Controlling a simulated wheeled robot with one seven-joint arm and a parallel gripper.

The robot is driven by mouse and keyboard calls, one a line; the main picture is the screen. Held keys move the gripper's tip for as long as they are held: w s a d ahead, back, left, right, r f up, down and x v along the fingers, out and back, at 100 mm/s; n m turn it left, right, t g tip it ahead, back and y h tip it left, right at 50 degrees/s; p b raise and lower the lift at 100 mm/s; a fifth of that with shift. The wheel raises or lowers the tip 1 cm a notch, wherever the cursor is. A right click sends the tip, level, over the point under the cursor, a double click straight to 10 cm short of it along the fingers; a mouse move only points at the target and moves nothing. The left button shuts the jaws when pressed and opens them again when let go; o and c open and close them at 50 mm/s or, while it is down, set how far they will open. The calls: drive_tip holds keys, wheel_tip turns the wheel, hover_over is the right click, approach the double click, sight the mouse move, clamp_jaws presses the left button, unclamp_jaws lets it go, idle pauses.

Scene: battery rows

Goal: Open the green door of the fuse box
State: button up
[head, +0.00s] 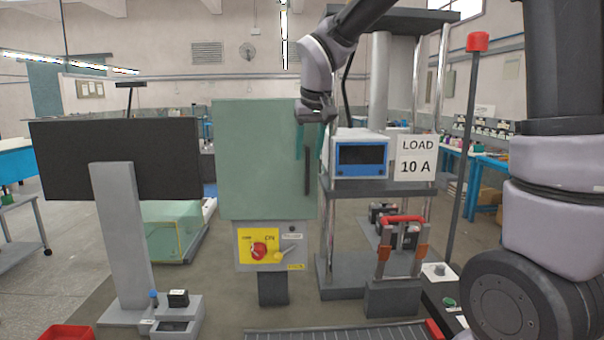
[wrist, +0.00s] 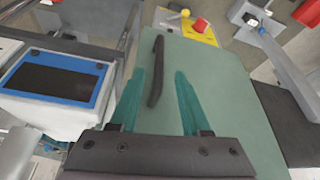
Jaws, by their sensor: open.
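The fuse box's green door (head: 255,155) faces me and looks closed. A dark vertical handle (head: 307,172) is near its right edge. My gripper (head: 310,150) is at the door's upper right, beside the handle's upper part. In the wrist view the green door (wrist: 215,95) fills the middle. There the dark handle (wrist: 156,72) shows between the two teal fingers of my open gripper (wrist: 160,72). I see no finger clearly touching the handle, and I cannot tell how deep the fingertips are around it.
Below the door is a yellow panel (head: 258,247) with a red knob and a switch lever. To the right, a blue-framed meter (head: 360,155) and a "LOAD 10 A" sign (head: 416,158) sit close to my gripper. A dark screen (head: 115,150) stands left of the box.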

sight(307, 168)
drive_tip(key=x, duration=0.7)
drive_tip(key=shift+d+f, duration=0.1)
clamp_jaws()
idle(1.2)
